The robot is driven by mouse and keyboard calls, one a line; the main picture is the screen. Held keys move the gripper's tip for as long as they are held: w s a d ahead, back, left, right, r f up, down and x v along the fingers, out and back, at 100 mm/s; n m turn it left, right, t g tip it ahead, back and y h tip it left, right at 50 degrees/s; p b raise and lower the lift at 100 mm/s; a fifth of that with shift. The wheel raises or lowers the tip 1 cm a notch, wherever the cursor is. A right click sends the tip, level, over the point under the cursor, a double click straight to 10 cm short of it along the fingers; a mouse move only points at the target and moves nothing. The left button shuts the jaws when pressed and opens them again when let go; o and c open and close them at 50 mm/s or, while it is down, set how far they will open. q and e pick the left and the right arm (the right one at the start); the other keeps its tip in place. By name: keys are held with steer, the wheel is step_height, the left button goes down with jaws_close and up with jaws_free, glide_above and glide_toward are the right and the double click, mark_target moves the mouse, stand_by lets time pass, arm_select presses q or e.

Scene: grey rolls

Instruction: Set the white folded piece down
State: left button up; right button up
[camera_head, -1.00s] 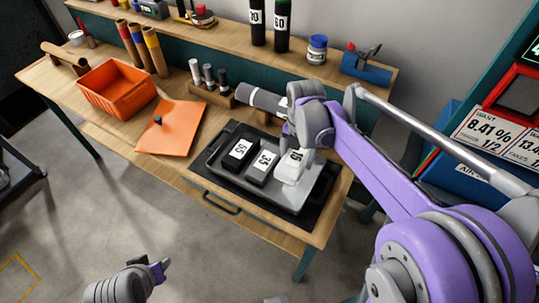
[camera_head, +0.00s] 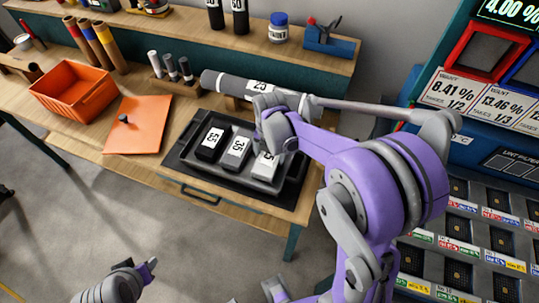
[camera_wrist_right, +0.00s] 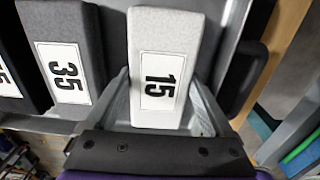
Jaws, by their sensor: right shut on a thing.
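The white folded piece (camera_head: 264,167), labelled 15, is at the right end of a row in the grey tray (camera_head: 232,181) on the workbench. My right gripper (camera_head: 276,148) is shut on it; in the right wrist view its fingers flank the white piece (camera_wrist_right: 166,65). The piece's underside is hidden, so I cannot tell whether it touches the tray. To its left are a grey piece (camera_head: 236,151) labelled 35 and a black piece (camera_head: 211,142) labelled 55. My left gripper (camera_head: 150,268) is low at the front left, away from the bench; its jaw opening is unclear.
A grey roll (camera_head: 225,86) lies behind the tray. An orange board (camera_head: 138,130) and orange bin (camera_head: 72,90) are to the left. A shelf at the back holds dark bottles and a blue-capped jar (camera_head: 278,27). A bin rack with price signs (camera_head: 447,90) stands right.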

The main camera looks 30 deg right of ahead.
mark_target(270, 156)
steer(key=shift+f, duration=0.1)
steer(key=o, duration=1.2)
steer(key=shift+o, duration=0.2)
steer(key=shift+r, duration=0.4)
step_height(270, 156, up, 11)
steer(key=p, duration=0.1)
steer(key=s+a+f+m+t, duration=0.2)
steer(key=s+m, duration=0.6)
steer(key=m, duration=0.5)
steer(key=s+a+f+m+t, duration=0.2)
steer(key=s+m, duration=0.5)
steer(key=m, duration=0.6)
steer(key=shift+s+a+t, duration=0.35)
steer(key=shift+a+t, duration=0.35)
steer(key=shift+a, duration=0.65)
